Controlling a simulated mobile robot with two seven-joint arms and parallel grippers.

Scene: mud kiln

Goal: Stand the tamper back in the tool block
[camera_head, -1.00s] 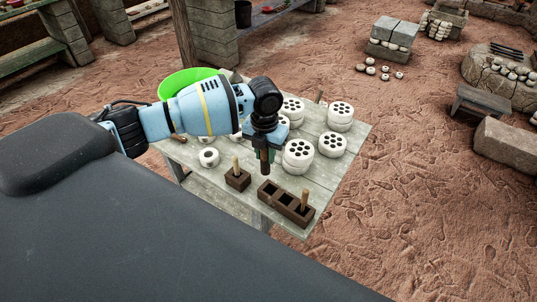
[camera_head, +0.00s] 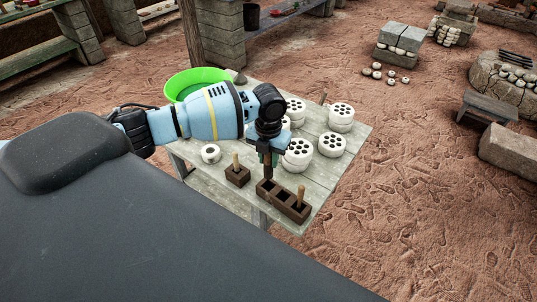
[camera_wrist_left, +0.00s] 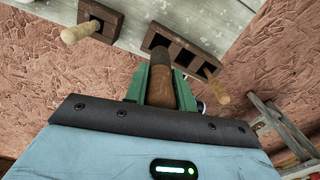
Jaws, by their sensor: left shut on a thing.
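My left gripper (camera_head: 268,152) points down and is shut on the tamper (camera_head: 268,172), a brown upright cylinder. In the left wrist view the tamper (camera_wrist_left: 160,75) stands between the green fingers of the gripper (camera_wrist_left: 161,88). The dark brown tool block (camera_head: 280,204) lies below, near the table's front edge. The tamper's lower end overlaps its left compartment in both views; I cannot tell whether it is inside. A light wooden handle (camera_head: 300,196) stands in the right compartment, also seen in the left wrist view (camera_wrist_left: 217,88). My right gripper is out of view.
A small brown block (camera_head: 237,180) with a wooden handle stands left of the tool block. Several white perforated discs (camera_head: 298,152) stand close behind the gripper. A white ring-shaped piece (camera_head: 210,153) and a green basin (camera_head: 194,78) are on the table's left.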

